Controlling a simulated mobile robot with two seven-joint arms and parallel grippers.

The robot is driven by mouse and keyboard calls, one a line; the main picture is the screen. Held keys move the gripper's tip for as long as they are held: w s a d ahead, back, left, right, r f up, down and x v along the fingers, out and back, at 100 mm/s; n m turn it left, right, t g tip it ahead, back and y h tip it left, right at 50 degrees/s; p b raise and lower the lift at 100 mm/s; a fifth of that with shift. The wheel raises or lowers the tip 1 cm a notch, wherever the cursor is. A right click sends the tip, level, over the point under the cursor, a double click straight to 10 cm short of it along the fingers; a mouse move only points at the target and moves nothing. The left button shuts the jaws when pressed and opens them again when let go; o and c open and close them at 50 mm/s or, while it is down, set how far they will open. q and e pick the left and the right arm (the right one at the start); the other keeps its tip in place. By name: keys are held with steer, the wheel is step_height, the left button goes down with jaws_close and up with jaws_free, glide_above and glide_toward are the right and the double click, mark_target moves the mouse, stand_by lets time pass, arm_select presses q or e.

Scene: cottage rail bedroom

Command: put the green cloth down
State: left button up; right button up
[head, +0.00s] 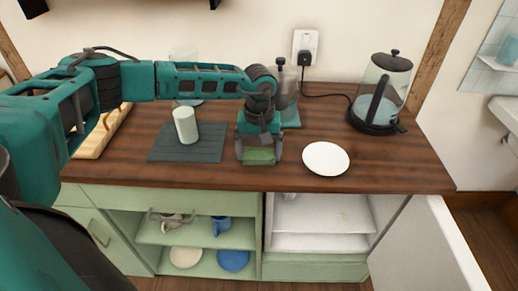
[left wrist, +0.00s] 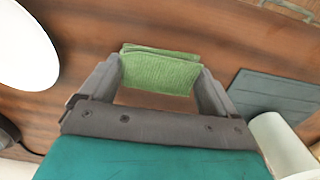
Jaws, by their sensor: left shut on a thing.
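The green cloth (head: 259,155) is a small folded piece in my left gripper (head: 259,152), over the wooden counter near its front edge. In the left wrist view the cloth (left wrist: 160,71) spans the space between the two fingers of my left gripper (left wrist: 158,85), which is shut on it. I cannot tell whether the cloth touches the counter. My right gripper is not in view.
A white plate (head: 326,158) lies just right of my left gripper. A white cup (head: 186,125) stands on a dark mat (head: 205,148) to the left. A glass kettle (head: 381,92) stands back right. The cabinet below the counter (head: 400,167) is open, with mugs and plates inside.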

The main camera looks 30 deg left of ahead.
arm_select(q)
steer(key=shift+f, duration=0.15)
steer(key=o, duration=0.6)
steer(key=shift+o, duration=0.2)
